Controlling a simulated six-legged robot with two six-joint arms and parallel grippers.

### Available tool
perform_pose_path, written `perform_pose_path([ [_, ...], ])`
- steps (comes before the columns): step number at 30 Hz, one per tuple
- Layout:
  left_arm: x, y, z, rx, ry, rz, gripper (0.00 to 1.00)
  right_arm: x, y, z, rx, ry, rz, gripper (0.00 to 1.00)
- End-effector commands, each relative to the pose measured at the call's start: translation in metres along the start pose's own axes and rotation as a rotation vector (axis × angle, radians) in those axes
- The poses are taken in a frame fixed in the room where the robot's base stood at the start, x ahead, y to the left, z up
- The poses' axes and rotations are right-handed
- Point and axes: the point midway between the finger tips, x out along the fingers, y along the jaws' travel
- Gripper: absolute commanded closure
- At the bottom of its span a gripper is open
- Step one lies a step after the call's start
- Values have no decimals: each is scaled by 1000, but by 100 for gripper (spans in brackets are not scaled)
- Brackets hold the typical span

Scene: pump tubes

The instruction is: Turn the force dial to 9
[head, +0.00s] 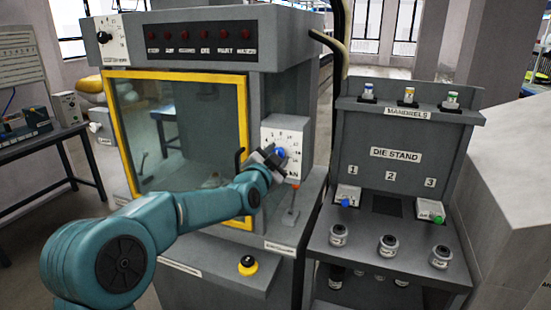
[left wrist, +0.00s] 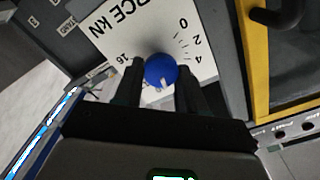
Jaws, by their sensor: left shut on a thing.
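The force dial is a blue knob (head: 280,153) on a white scale plate (head: 297,133) at the right of the yellow-framed machine. The left wrist view shows the knob (left wrist: 161,69) and the plate (left wrist: 115,30), lettered "...RCE kN", with 0, 2, 4 and 16 readable. My left gripper (head: 270,157) is at the dial, and its fingers (left wrist: 160,88) are shut on the knob from both sides. A pale mark on the knob points toward my gripper's palm. The numbers between 4 and 16 are hidden behind the gripper. My right gripper is not in view.
A lever (head: 291,205) stands below the dial, and a yellow-ringed button (head: 247,265) sits on the lower ledge. A dark handle (head: 240,160) is left of the dial. The die stand (head: 400,130) with small jars is at the right.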

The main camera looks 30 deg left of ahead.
Motion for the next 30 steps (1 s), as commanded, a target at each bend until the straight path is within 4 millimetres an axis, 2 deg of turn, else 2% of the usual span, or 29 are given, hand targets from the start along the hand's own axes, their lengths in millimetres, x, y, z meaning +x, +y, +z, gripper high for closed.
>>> perform_pose_path([
  [8,0,0,-1,69,1,-2,90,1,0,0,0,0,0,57],
  [21,0,0,-1,78,2,-2,90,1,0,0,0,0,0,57],
  [22,0,0,-1,78,2,-2,57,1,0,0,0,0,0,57],
  [24,0,0,-1,78,1,-2,36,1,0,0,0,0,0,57],
  [30,0,0,0,77,1,-1,36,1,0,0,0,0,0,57],
])
